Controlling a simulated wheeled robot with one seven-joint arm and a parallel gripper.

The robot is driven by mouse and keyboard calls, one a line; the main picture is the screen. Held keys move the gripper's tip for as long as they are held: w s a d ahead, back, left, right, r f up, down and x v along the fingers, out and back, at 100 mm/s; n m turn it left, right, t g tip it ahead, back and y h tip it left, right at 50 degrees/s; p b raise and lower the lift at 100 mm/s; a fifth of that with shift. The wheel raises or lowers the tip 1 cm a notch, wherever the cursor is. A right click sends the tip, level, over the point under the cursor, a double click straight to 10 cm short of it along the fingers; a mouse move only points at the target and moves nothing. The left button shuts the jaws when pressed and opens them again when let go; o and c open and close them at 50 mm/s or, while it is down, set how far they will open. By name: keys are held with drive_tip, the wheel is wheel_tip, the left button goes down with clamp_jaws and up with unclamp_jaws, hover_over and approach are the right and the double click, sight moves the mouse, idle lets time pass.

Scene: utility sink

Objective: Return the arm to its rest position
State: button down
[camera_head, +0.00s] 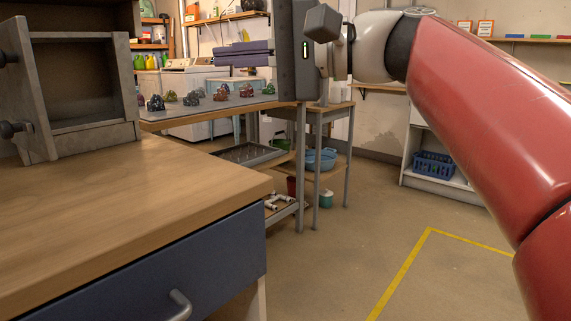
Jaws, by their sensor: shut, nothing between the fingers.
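My red and white arm comes in from the right edge and reaches up and left across the picture. Its wrist is at the top middle. My gripper (228,54) points left from a dark grey hand body with a small lit indicator. Its dark purplish fingers lie together, shut, with nothing seen between them. In the picture the gripper overlaps the space above a grey-topped table with colored rocks. I cannot tell its exact distance from that table.
A wooden counter (150,200) with a shut blue drawer (190,270) fills the lower left. An open grey cabinet (85,85) stands on it. The rock table (222,108) and a shelf with a blue basket (433,165) stand behind. Floor with yellow tape (405,270) is clear.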

drive_tip(key=s+d+f+m+t+h+p, duration=0.1)
drive_tip(key=d+f+h, duration=0.35)
drive_tip(key=f, duration=0.55)
drive_tip(key=s+d+f+t+h+p, duration=0.1)
drive_tip(key=d+f+h+p, duration=0.3)
drive_tip(key=f, duration=0.6)
drive_tip(key=s+d+f+n+h, duration=0.1)
drive_tip(key=s+d+f+h, duration=0.3)
drive_tip(key=f, duration=0.4)
drive_tip(key=s+d+f+n+h, duration=0.2)
drive_tip(key=s+d+f+h, duration=0.2)
drive_tip(key=d+f, duration=0.4)
drive_tip(key=shift+s+d+f+n, duration=0.3)
drive_tip(key=shift+s+f, duration=0.4)
drive_tip(key=shift+s, duration=0.15)
drive_tip(key=shift+a+h, duration=0.1)
drive_tip(key=shift+h, duration=0.15)
